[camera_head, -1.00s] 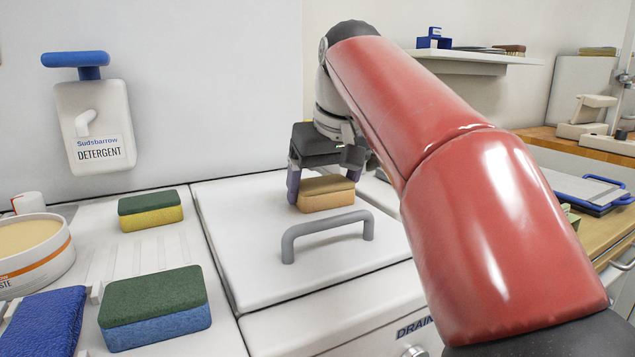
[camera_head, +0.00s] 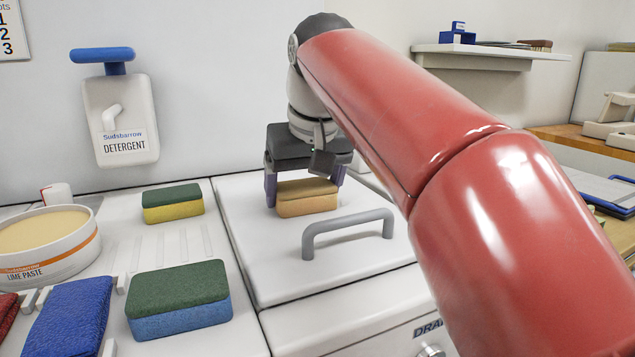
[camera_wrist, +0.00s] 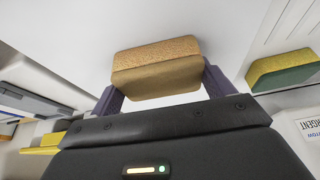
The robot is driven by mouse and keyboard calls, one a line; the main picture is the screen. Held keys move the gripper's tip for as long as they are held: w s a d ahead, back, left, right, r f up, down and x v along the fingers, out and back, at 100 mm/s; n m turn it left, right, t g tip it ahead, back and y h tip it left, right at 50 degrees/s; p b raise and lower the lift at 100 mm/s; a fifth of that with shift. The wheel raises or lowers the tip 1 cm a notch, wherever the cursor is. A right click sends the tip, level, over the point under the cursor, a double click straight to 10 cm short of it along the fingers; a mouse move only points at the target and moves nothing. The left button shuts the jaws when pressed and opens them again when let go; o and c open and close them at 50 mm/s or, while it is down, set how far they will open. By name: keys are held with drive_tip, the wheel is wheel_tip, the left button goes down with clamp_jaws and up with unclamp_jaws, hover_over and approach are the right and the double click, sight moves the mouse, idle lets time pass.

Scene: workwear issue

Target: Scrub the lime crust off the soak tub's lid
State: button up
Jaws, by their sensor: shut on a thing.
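The soak tub's lid (camera_head: 255,260) is a flat white panel with a grey bar handle (camera_head: 347,228) near its front edge. My gripper (camera_head: 304,192) is over the back left part of the lid, behind the handle. It is shut on a tan sponge (camera_head: 308,202), whose underside appears to rest on the lid. The wrist view shows the same sponge (camera_wrist: 156,68) between the two purple-grey fingers. No lime crust can be made out on the visible lid; the patch under the sponge is hidden, and my arm covers the lid's right side.
Left of the lid are a green-yellow sponge (camera_head: 172,205), a green-blue sponge (camera_head: 180,302), a blue cloth (camera_head: 68,318) and a lime paste tub (camera_head: 45,262). A detergent dispenser (camera_head: 120,120) hangs on the wall. A shelf (camera_head: 480,52) is at the back right.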

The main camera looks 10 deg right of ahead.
drive_tip(key=shift+s+a+f, duration=0.1)
drive_tip(key=shift+a, duration=0.45)
drive_tip(key=shift+r, duration=3.05)
drive_tip(key=shift+r, duration=1.5)
